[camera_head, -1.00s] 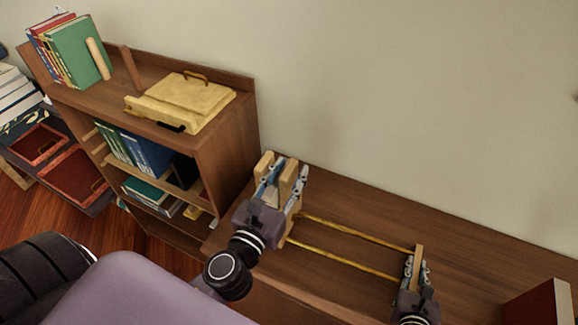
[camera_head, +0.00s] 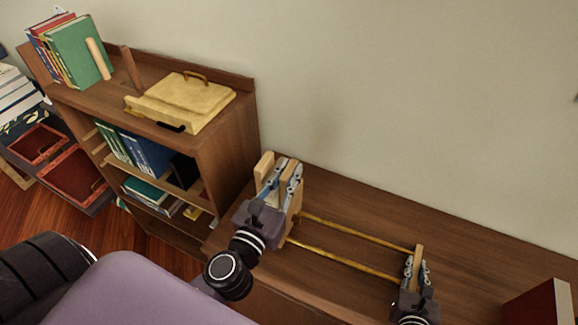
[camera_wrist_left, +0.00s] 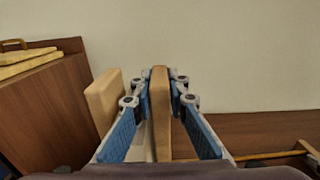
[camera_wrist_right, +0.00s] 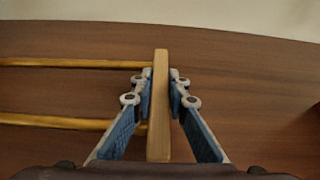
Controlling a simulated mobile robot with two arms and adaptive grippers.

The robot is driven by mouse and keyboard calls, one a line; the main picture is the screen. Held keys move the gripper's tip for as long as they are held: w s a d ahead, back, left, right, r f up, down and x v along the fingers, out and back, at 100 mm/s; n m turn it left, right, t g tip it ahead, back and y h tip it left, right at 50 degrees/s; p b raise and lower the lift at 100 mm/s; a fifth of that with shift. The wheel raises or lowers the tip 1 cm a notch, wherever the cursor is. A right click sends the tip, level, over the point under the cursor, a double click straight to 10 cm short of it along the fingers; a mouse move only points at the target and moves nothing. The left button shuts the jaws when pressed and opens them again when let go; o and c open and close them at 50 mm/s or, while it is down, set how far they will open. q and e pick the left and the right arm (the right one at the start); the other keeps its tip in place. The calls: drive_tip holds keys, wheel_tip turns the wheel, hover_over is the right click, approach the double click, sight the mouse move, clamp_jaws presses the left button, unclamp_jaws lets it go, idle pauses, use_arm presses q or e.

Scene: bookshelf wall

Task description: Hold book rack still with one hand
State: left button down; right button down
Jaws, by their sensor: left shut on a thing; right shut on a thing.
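The book rack has pale wooden upright boards joined by two brass-coloured rods (camera_head: 350,230) and stands on a low brown wooden surface. My left gripper (camera_head: 288,167) is at its left end, shut on an upright board (camera_wrist_left: 161,110). A second upright board (camera_wrist_left: 105,100) stands just left of those fingers, outside the grip. My right gripper (camera_head: 416,260) is shut on the end board (camera_wrist_right: 160,110) at the rack's right end. The rods run between the two grippers; no books are between the boards. The lower parts of the boards are partly hidden by my grippers.
A brown bookcase (camera_head: 225,170) stands left of the rack, with a yellow box (camera_head: 190,100) and several upright books (camera_head: 78,50) on top. A dark red book (camera_head: 540,305) is at the right edge. The wall is close behind. Bare surface lies behind the rods.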

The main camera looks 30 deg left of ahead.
use_arm(q)
drive_tip(key=d, duration=1.5)
drive_tip(key=shift+w+d, duration=0.15)
drive_tip(key=shift+w, duration=0.1)
drive_tip(key=c, duration=1.7)
unclamp_jaws()
drive_tip(key=shift+c, duration=0.2)
drive_tip(key=s, duration=1.2)
